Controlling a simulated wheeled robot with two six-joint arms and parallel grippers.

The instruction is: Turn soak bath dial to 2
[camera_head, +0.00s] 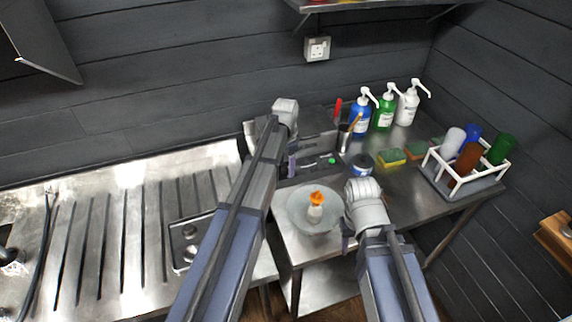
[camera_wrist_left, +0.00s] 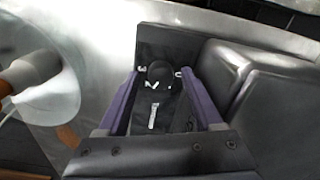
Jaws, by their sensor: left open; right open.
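The soak bath (camera_head: 318,142) is a grey metal box on the steel table, with a small green spot on its front. My left arm covers its left part. In the left wrist view a round black dial (camera_wrist_left: 160,72) with white marks around it sits on a dark panel (camera_wrist_left: 150,45). My left gripper (camera_wrist_left: 156,100) is open, its purple fingers on either side of the dial. I cannot tell whether they touch it, or which number it points to. The dial is hidden in the head view. My right gripper (camera_head: 347,238) is open and empty beside the bowl.
Blue (camera_head: 361,118), green (camera_head: 384,114) and white (camera_head: 407,108) pump bottles stand behind. Sponges (camera_head: 391,157) and a white-railed bottle rack (camera_head: 470,185) are right. A ribbed steel drainboard (camera_head: 120,235) is left.

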